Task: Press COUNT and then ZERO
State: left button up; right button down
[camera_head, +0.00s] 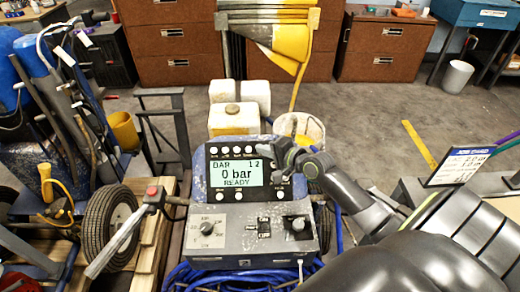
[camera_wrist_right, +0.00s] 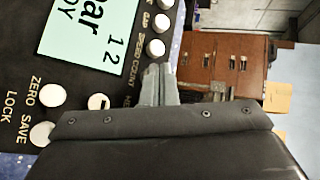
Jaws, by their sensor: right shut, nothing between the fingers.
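The control panel (camera_head: 200,172) has a lit display (camera_head: 236,174) reading "BAR 12, 0 bar, READY". My right gripper (camera_head: 281,147) is shut and empty at the panel's upper right. In the right wrist view its fingertips (camera_wrist_right: 158,70) lie over the spot beside the COUNT label (camera_wrist_right: 130,70), hiding that button; I cannot tell whether they touch it. The SPEED button (camera_wrist_right: 155,47) shows just beside the fingertips. The white ZERO button (camera_wrist_right: 52,95) is clear in the wrist view, lower on the panel. My left gripper is not in view.
A SAVE button (camera_wrist_right: 41,133) and a minus button (camera_wrist_right: 98,102) lie near ZERO. Below the panel is a grey box (camera_head: 245,243) with knobs. A handle with a red button (camera_head: 152,190) stands left. A sign (camera_head: 460,162) stands at the right.

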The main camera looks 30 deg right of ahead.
jog(key=shift+w+d+f, duration=0.1)
jog(key=shift+w+f, duration=0.05)
dwell(0.7)
jog(key=shift+s+a+r+p, duration=0.2)
jog(key=shift+s+r+p, duration=0.15)
jog(key=shift+r+p, duration=0.3)
jog(key=shift+s+a+p, duration=0.1)
jog(key=shift+s+p, duration=0.05)
jog(key=shift+p, duration=0.15)
jog(key=s+a+r+p, duration=0.1)
jog(key=p, duration=0.1)
jog(key=s+a+r+p, duration=0.1)
jog(key=s+r+p, duration=0.1)
jog(key=p, duration=0.1)
jog(key=shift+r, duration=0.2)
